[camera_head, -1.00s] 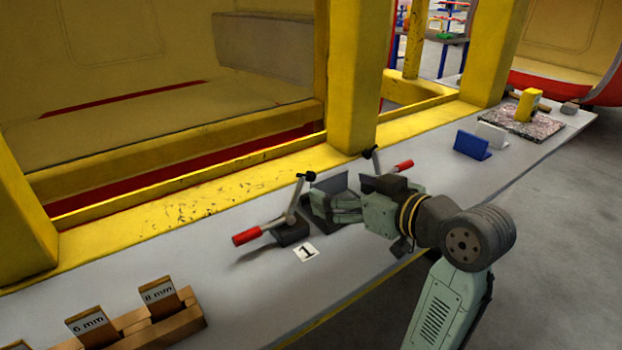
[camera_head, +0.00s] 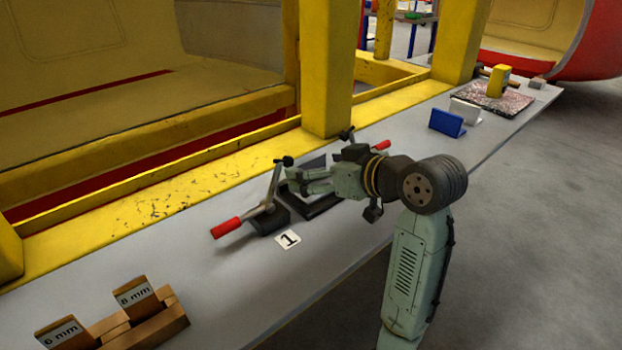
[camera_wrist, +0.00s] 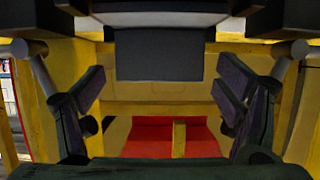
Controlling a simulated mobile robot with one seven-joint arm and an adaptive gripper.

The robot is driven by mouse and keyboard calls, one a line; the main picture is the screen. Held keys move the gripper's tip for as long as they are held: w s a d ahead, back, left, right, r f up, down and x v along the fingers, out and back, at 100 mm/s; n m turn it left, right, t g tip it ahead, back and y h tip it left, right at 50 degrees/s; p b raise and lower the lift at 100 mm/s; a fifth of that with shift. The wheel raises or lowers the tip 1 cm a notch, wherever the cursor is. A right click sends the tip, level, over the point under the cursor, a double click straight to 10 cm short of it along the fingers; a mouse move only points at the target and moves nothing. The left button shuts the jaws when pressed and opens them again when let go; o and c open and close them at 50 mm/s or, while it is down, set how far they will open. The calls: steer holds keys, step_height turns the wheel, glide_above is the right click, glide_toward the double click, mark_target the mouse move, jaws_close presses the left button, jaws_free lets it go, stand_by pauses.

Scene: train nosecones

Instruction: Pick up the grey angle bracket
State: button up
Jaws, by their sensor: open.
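The grey angle bracket appears as a dark grey upright plate (camera_head: 314,162) between the two toggle clamps on the bench. Its lower part is hidden behind my gripper in the head view. My gripper (camera_head: 286,182) is open and low over the clamp station, just in front of the plate. In the wrist view a dark grey plate (camera_wrist: 160,53) shows above the middle, centred between the spread fingers of my gripper (camera_wrist: 160,92). The frames do not show clearly whether the fingers touch it.
Clamps with red handles (camera_head: 226,228) and (camera_head: 382,145) flank the gripper. A yellow post (camera_head: 326,80) stands close behind. A "1" label (camera_head: 288,239) lies in front. A wooden block holder (camera_head: 150,320) is at lower left. Blue (camera_head: 446,123) and white (camera_head: 465,112) brackets stand farther right.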

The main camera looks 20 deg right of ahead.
mark_target(309, 163)
steer(key=w, duration=0.2)
steer(key=w+a, duration=0.1)
steer(key=shift+w+a+f+b, duration=0.1)
steer(key=shift+w+f+b, duration=0.1)
steer(key=shift+f+b, duration=0.1)
steer(key=c, duration=1)
